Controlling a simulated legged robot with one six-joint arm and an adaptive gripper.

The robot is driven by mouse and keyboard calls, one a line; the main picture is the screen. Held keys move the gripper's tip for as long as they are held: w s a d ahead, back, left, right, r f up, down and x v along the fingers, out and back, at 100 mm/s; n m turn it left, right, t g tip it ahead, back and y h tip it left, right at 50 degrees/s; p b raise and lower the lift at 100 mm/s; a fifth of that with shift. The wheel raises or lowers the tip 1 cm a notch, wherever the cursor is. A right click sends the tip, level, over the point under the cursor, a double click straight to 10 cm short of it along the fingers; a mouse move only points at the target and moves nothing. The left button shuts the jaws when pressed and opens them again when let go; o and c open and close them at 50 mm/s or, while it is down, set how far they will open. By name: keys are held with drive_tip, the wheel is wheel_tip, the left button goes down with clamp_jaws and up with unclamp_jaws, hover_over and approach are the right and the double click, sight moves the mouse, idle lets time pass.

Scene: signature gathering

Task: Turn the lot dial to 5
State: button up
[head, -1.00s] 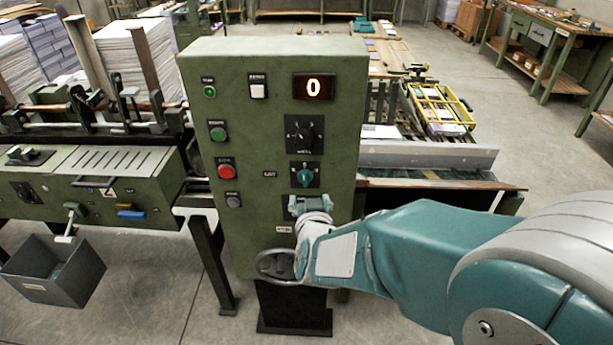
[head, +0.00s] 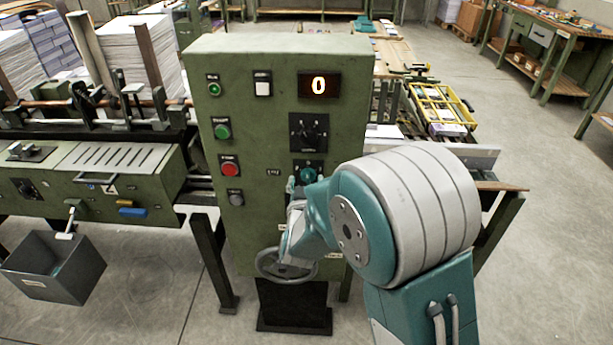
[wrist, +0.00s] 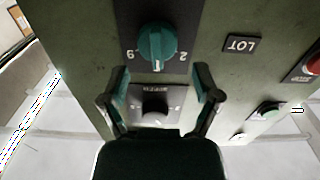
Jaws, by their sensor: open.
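The lot dial is a teal knob on a black plate on the green control cabinet; in the head view (head: 307,175) my arm partly covers it. In the wrist view the lot dial (wrist: 157,43) shows whole, with numerals around it and a light mark on the edge facing my gripper. My gripper (wrist: 160,85) is open, its two fingers spread to either side below the dial in that picture, with nothing between them held. The LOT label (wrist: 242,44) is beside the dial. In the head view my wrist hides the fingers.
A black selector knob (head: 308,132) sits above the lot dial; it shows between my fingers in the wrist view (wrist: 154,103). The display (head: 319,85) reads 0. Green (head: 222,130) and red (head: 229,167) buttons are at left. A handwheel (head: 272,265) is below.

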drive_tip(key=shift+w+a, duration=0.15)
drive_tip(key=shift+w, duration=0.65)
drive_tip(key=shift+w+d, duration=0.15)
drive_tip(key=shift+d, duration=0.2)
drive_tip(key=shift+a, duration=0.15)
drive_tip(key=c, duration=1.1)
drive_tip(key=shift+m, duration=0.6)
drive_tip(key=o, duration=1.1)
